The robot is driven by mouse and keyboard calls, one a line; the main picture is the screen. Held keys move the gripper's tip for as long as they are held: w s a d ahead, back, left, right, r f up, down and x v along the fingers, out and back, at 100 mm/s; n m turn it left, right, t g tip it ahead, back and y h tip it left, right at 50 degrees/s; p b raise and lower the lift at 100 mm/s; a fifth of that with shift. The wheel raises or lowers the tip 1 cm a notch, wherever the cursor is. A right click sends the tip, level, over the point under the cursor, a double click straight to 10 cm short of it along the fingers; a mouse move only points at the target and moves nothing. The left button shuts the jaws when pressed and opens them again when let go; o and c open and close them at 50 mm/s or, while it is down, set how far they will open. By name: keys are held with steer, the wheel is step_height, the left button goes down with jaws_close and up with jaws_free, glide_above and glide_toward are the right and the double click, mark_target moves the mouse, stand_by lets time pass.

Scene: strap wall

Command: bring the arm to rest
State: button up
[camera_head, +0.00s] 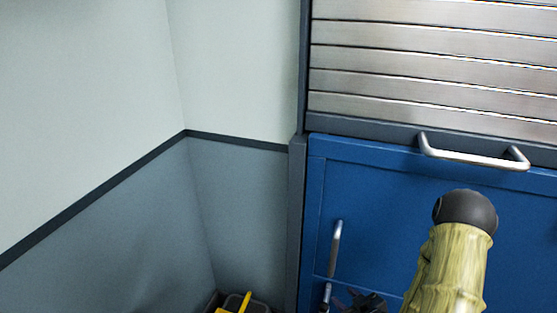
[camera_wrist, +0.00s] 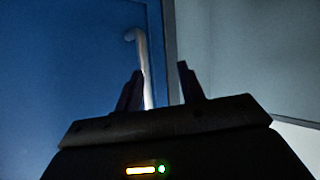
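My arm (camera_head: 450,262), with a pale green-yellow sleeve and a dark rounded joint, rises at the lower right of the head view, in front of a blue cabinet. My gripper (camera_wrist: 160,68) shows in the wrist view with its two dark fingers apart and nothing held between them. In the head view only a dark part of it (camera_head: 366,302) shows at the bottom edge. A metal bar handle (camera_wrist: 143,60) on a blue door (camera_wrist: 70,60) stands beyond the fingers, partly behind the left one. I cannot tell how far it is from them.
The blue cabinet front (camera_head: 375,190) carries an upright handle (camera_head: 335,248), a lower handle (camera_head: 326,294) and a horizontal bar handle (camera_head: 470,158). A slatted metal shutter (camera_head: 430,65) is above. Grey walls (camera_head: 240,200) meet at left. A bin with something yellow (camera_head: 241,304) sits at the bottom.

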steer(key=s+a+r+m+g+h+p, duration=0.1)
steer(key=s+a+r+m+g+h, duration=0.15)
steer(key=s+r+g, duration=0.45)
steer(key=s+a+r+m+g+h, duration=0.1)
steer(key=s+r+m+g+h, duration=0.25)
steer(key=r, duration=0.55)
step_height(320, 180, up, 13)
steer(key=s+t+y+p, duration=0.1)
steer(key=p, duration=1.1)
steer(key=shift+s+a+p, duration=0.15)
steer(key=shift+p, duration=0.25)
